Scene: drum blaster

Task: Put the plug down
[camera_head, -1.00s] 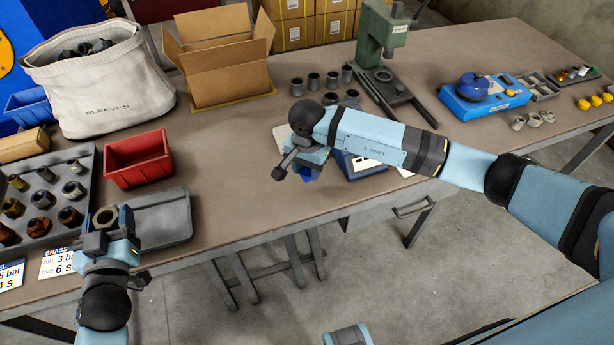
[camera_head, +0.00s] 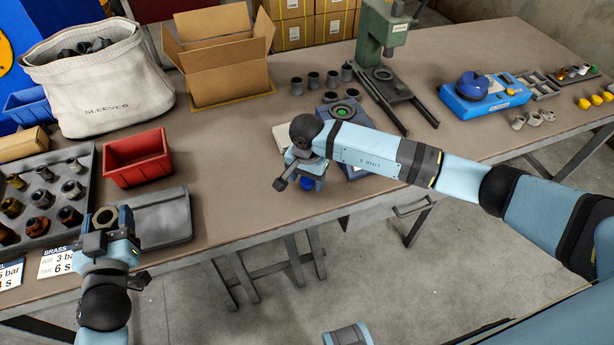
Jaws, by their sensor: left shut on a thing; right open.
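My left gripper (camera_head: 110,226) is at the lower left, shut on a plug (camera_head: 106,216) that shows as a dull metal ring between the fingers. It is over the left edge of a flat grey pad (camera_head: 165,212), beside the dark tray (camera_head: 87,165) of plugs. I cannot tell whether the plug touches anything below. My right gripper (camera_head: 303,172) is open near the table's front edge, in front of a blue unit (camera_head: 328,109) with a green-ringed top. Its arm hides much of that unit. A small bright blue part (camera_head: 307,184) shows below the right gripper.
A red bin (camera_head: 138,157), a sleeves bag (camera_head: 100,90) and an open cardboard box (camera_head: 222,75) stand behind. Several grey sleeves (camera_head: 314,80) stand near a green press (camera_head: 380,35). A brass card (camera_head: 57,262) lies at the front left.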

